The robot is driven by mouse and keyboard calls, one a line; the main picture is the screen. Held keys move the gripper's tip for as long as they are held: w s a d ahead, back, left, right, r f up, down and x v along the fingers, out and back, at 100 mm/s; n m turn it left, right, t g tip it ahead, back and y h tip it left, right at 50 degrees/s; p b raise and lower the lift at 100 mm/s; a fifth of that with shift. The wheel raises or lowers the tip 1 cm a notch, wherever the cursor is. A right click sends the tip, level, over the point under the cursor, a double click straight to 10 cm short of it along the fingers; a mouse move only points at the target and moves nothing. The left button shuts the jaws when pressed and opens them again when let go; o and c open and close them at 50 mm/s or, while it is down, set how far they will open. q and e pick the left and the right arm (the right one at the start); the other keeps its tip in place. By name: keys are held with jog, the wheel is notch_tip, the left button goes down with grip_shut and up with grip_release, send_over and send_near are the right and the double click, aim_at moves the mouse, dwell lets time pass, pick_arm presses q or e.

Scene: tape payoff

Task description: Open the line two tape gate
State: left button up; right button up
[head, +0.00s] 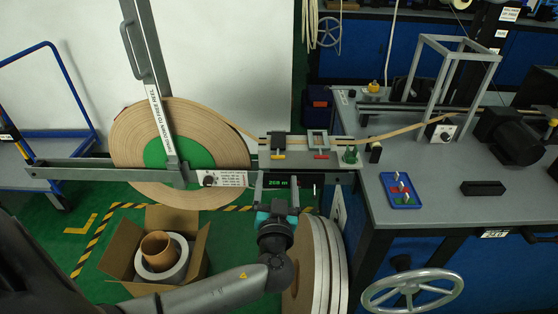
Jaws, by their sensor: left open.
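No label reading line two tape gate is legible to me. A grey post (161,98) with a handle (130,50) stands nearly upright, slightly tilted, across a large tan tape reel (127,135). Its lettering seems to mention swinging down and the reel. On a small grey plate (305,157) right of the reel sit a yellow-tabbed block (278,145) and a grey frame with a red tab (320,145); tape runs from the reel towards them. My right gripper is not in view.
A grey workbench (455,215) with a blue tray (400,190) and a handwheel (410,290) stands at right. White-edged reels (323,270) stand below the plate. An open carton (155,255) sits on the green floor. A blue cart (50,135) is at left.

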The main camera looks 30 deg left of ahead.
pick_arm(q)
send_near(278, 145)
jog(key=x, duration=0.4)
jog(key=shift+s+f, duration=0.1)
jog(key=shift+f, duration=0.1)
jog(key=shift+d, duration=0.1)
grip_shut()
dwell(0.4)
